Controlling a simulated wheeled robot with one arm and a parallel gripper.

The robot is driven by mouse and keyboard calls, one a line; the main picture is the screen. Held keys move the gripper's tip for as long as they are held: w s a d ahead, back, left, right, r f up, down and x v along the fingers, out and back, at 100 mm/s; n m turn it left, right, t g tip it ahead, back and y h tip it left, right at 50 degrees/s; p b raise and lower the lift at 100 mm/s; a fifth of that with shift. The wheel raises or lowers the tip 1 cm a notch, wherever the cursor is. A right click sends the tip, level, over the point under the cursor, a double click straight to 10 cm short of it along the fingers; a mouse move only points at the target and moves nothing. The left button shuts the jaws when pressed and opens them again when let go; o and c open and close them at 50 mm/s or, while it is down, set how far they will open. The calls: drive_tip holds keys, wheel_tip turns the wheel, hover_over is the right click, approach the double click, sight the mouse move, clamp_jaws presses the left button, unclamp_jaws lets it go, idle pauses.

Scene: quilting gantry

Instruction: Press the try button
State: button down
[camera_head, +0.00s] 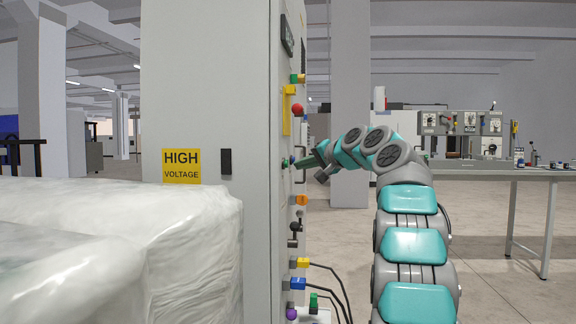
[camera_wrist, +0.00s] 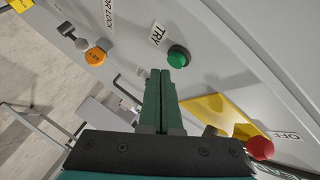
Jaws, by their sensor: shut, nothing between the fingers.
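The try button is a round green button (camera_wrist: 178,57) on the light grey cabinet face, with a "TRY" label (camera_wrist: 158,33) beside it in the wrist view. My gripper (camera_wrist: 160,72) has its two green fingers shut together and empty. The fingertips show just below and left of the button in that view, close to the panel; I cannot tell whether they touch it. In the head view my gripper (camera_head: 297,164) reaches left to the side face of the tall cabinet (camera_head: 215,95), and its tips hide much of that spot.
An orange knob (camera_wrist: 95,56) and a grey knob lie left of the fingers in the wrist view. A red ball handle (camera_wrist: 260,148) sits near an "OFF" label at the right. Plugs with cables (camera_head: 302,263) are lower on the cabinet. A workbench (camera_head: 500,172) stands at right.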

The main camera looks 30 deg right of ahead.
drive_tip(key=shift+a, duration=0.15)
idle(0.4)
drive_tip(key=shift+w+a, duration=0.25)
drive_tip(key=shift+w+a, duration=0.3)
drive_tip(key=shift+a, duration=0.05)
idle(0.9)
idle(0.4)
drive_tip(key=shift+s+d, duration=0.55)
drive_tip(key=shift+d, duration=0.15)
drive_tip(key=shift+s+d+p, duration=0.2)
drive_tip(key=shift+s+d, duration=0.55)
drive_tip(key=shift+d, duration=0.25)
drive_tip(key=shift+s+d+p, duration=0.15)
drive_tip(key=shift+s+d, duration=0.6)
drive_tip(key=shift+d, duration=0.25)
drive_tip(key=shift+s, duration=0.15)
